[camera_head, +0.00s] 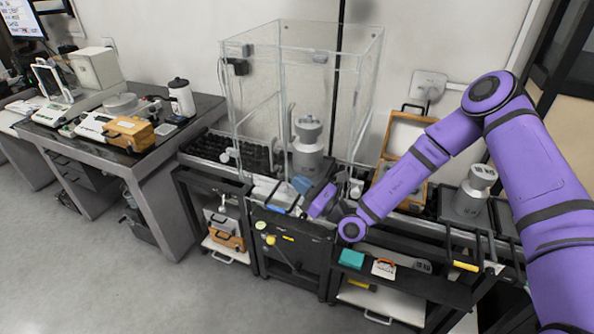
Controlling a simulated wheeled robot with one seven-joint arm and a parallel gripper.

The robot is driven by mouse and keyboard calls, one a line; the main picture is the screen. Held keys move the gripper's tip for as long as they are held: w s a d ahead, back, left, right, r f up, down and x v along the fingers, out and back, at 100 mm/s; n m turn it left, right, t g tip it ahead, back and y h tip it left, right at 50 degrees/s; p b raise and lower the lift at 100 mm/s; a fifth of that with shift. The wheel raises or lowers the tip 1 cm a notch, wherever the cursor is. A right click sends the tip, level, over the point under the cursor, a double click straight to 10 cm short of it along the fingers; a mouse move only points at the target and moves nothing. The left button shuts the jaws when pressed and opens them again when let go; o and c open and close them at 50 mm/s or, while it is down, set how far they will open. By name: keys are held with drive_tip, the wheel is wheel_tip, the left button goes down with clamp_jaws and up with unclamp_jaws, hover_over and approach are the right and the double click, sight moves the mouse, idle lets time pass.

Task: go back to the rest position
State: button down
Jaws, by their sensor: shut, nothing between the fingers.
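My purple arm (400,180) reaches in from the right edge, bends at a high elbow and comes down to the front of the middle weighing table. My gripper (301,186) is at the end of the wrist, low at the front of the clear glass enclosure (345,95). It is small in the view and partly hidden, next to a blue item. A large metal weight (308,145) stands upright inside the enclosure, behind my gripper and apart from it. I see nothing held in the gripper.
An open wooden case (405,135) stands behind my forearm. Another metal weight (470,192) stands on the right table. A dark table (165,140) at left carries balances and an orange case (130,133). Lower shelves hold small cases. The grey floor (120,285) at front left is clear.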

drive_tip(key=s+d+r+n+g+h, duration=0.35)
drive_tip(key=s+r+n+g, duration=0.35)
drive_tip(key=r+n+g, duration=0.25)
drive_tip(key=s+d+r+n+g+h, duration=0.2)
drive_tip(key=s+d+r+n+g, duration=0.2)
drive_tip(key=s+r+n+g, duration=0.5)
drive_tip(key=s+d+r+n+t+h, duration=0.2)
drive_tip(key=s+d+r+t+h, duration=0.2)
drive_tip(key=d, duration=0.4)
drive_tip(key=s+d+r+n+t+h, duration=0.1)
drive_tip(key=s+d+r+t+h, duration=0.3)
drive_tip(key=d, duration=0.4)
drive_tip(key=s+d+r+n+t+h, duration=0.2)
drive_tip(key=s+d+r+t+h, duration=0.2)
drive_tip(key=d, duration=0.5)
wheel_tip(320, 180, up, 4)
drive_tip(key=shift+s+f+n+h, duration=0.3)
drive_tip(key=shift+s+h, duration=0.35)
drive_tip(key=shift+s, duration=0.45)
drive_tip(key=c, duration=1.8)
unclamp_jaws()
drive_tip(key=shift+c, duration=0.2)
